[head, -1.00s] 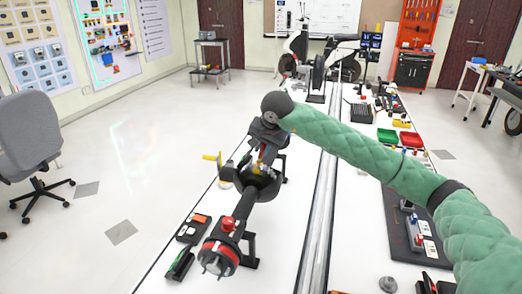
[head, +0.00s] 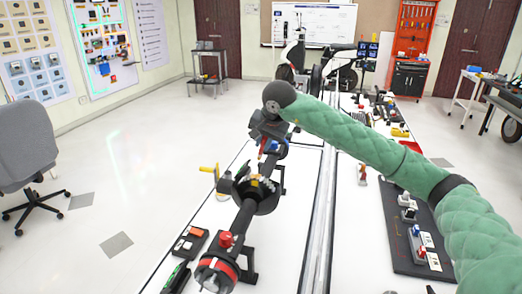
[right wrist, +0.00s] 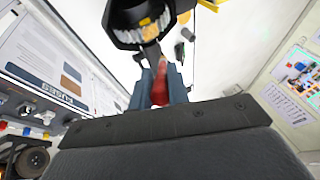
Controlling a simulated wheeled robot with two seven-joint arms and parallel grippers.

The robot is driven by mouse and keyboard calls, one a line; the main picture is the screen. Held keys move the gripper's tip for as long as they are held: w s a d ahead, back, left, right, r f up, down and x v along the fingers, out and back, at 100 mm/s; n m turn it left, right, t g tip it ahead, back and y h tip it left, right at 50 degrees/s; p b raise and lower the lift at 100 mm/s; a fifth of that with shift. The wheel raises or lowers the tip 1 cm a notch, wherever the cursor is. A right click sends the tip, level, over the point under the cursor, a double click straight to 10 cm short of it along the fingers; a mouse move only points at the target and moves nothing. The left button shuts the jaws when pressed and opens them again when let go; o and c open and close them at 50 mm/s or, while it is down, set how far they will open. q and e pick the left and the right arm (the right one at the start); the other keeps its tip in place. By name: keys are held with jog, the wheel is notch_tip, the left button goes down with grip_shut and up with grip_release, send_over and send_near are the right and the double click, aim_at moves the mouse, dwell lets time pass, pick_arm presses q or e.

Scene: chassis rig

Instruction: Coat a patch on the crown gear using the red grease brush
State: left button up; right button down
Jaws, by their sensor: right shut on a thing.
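My right gripper (head: 271,147) is shut on the red grease brush (head: 263,156), above the axle on the bench in the head view. The wrist view shows the red handle (right wrist: 160,84) between the blue-grey fingers (right wrist: 171,84). The brush tip is hard to make out. The crown gear (head: 262,182) sits in the open dark housing of the axle, just below and near the brush. In the wrist view its pale teeth (right wrist: 128,37) show at the top, with a yellowish area (right wrist: 150,31) on them. Contact between brush and gear cannot be told. My left gripper is not in view.
A yellow-handled part (head: 211,170) stands left of the housing. A red knob (head: 225,239) and red-banded hub (head: 216,272) are at the axle's near end. A dark tray (head: 189,245) lies left of it. A dark board with parts (head: 413,262) lies right.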

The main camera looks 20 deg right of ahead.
jog(key=shift+d+r, duration=0.15)
jog(key=shift+r, duration=0.35)
jog(key=shift+w+r, duration=0.1)
jog(key=shift+r, duration=1.15)
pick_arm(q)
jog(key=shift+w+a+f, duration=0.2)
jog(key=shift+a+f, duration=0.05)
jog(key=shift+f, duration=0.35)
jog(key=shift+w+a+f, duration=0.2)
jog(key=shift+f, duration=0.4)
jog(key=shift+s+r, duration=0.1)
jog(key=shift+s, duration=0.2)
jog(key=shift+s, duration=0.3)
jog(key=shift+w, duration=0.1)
pick_arm(e)
jog(key=shift+f, duration=0.1)
